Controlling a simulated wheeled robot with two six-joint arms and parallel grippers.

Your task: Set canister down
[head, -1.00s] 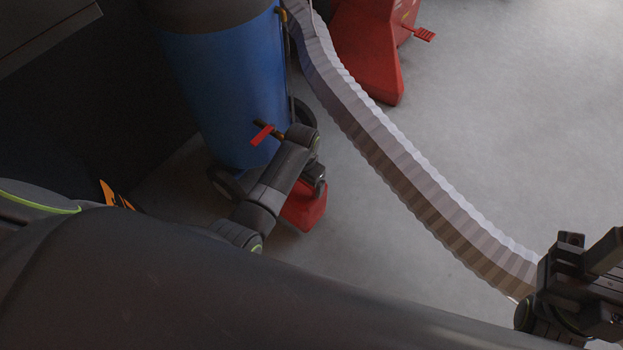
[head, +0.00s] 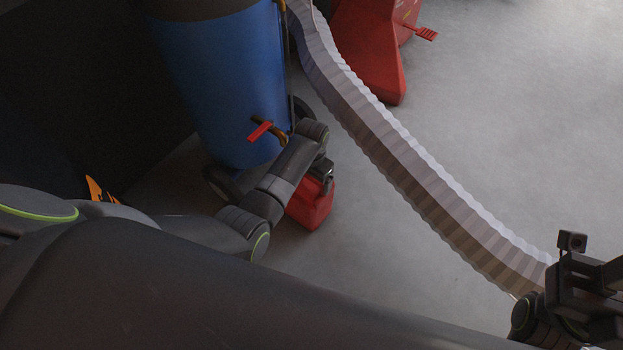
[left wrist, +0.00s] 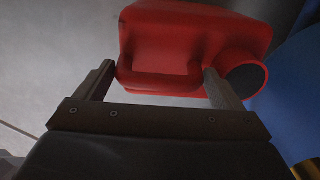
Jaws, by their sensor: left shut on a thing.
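The red canister (head: 312,204) shows below my left gripper (head: 322,178) in the head view, in front of the blue cylinder; the arm hides part of it. In the left wrist view the canister (left wrist: 205,35) lies across the top, with its handle (left wrist: 160,82) between the two fingers of my left gripper (left wrist: 160,84). The gripper is shut on the canister's handle. A round dark-ended spout (left wrist: 244,76) is at its right. I cannot tell whether the canister's base touches the floor. My right gripper (head: 592,285) is at the right edge, partly cut off.
A tall blue cylinder (head: 235,90) on wheels, with a red-handled valve (head: 260,131), stands just behind the canister. A ribbed grey hose (head: 400,170) crosses to the lower right. A red stand (head: 368,50) is at the back. Grey floor (head: 520,130) is clear at right.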

